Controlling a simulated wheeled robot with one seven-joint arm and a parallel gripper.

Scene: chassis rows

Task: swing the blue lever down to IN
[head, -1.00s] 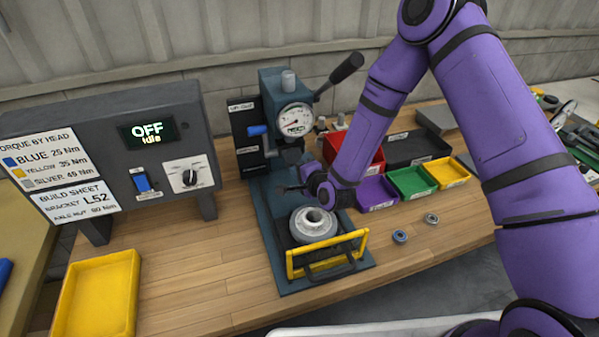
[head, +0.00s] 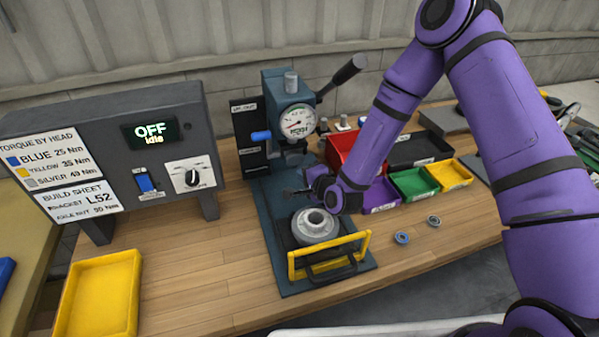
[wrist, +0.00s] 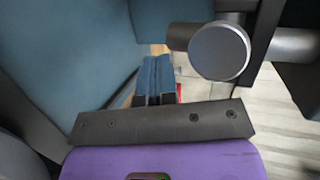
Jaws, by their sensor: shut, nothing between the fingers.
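The blue lever (head: 261,136) sticks out to the left from the press (head: 268,205), roughly level, in front of a dark label plate (head: 246,135). Its upper label seems to end in OUT; the lower one is too small to read. In the wrist view my closed fingers (wrist: 155,82) show between the blue press body and a round grey cylinder end (wrist: 220,52). The lever cannot be made out in the wrist view.
A grey hub (head: 315,224) sits on the press base behind a yellow guard bar (head: 330,254). The press's black-knobbed handle (head: 345,74) rises at upper right. Coloured bins (head: 414,184) stand right; a control box (head: 110,150) reading OFF Idle stands left.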

